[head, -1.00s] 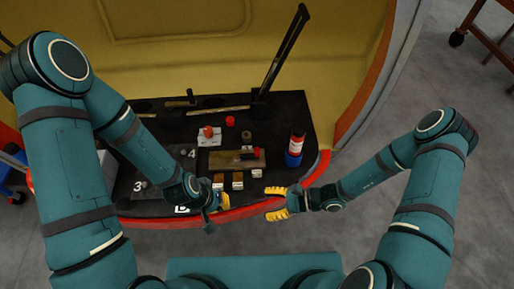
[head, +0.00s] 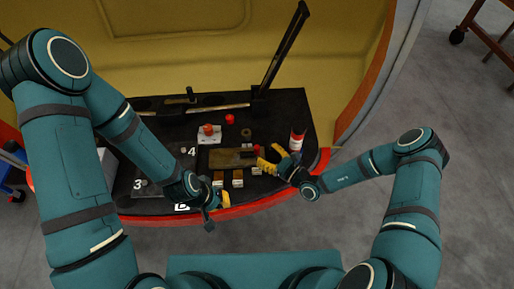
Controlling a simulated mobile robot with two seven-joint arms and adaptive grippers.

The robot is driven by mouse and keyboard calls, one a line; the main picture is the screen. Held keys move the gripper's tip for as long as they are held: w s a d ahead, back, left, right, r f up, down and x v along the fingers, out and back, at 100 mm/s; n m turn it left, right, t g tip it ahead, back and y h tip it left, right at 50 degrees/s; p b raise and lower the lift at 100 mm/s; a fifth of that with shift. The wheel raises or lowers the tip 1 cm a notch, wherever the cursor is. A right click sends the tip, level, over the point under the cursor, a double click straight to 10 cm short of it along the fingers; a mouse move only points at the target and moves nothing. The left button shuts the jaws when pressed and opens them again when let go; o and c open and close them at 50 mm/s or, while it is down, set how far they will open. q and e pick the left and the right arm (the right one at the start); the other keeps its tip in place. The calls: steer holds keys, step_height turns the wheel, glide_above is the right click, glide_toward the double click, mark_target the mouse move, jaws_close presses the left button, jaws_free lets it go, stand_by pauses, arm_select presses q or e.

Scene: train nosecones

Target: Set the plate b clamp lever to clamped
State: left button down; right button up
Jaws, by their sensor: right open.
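A brown plate (head: 220,159) lies on the dark bench top, with a dark lever (head: 247,155) on its right part. The lever looks like the clamp lever, but I cannot read a plate b label on it or tell its setting. A red tip (head: 257,148) shows at the lever's right end. My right gripper (head: 268,159) is open, its yellow fingers at the plate's right end, close to the red tip; I cannot tell if they touch. My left gripper (head: 222,199) is low at the bench's front edge, partly hidden by its own wrist, apart from the lever.
Several small blocks (head: 237,178) line the front of the plate. A white block with an orange-red top (head: 209,132) and a red cap (head: 230,119) sit behind. A tall dark bar (head: 284,50) rises at the back.

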mark_target(259, 149)
arm_select(q)
steer(key=shift+s+f, duration=0.1)
steer(key=shift+f, duration=0.2)
arm_select(e)
steer(key=shift+x, duration=2.4)
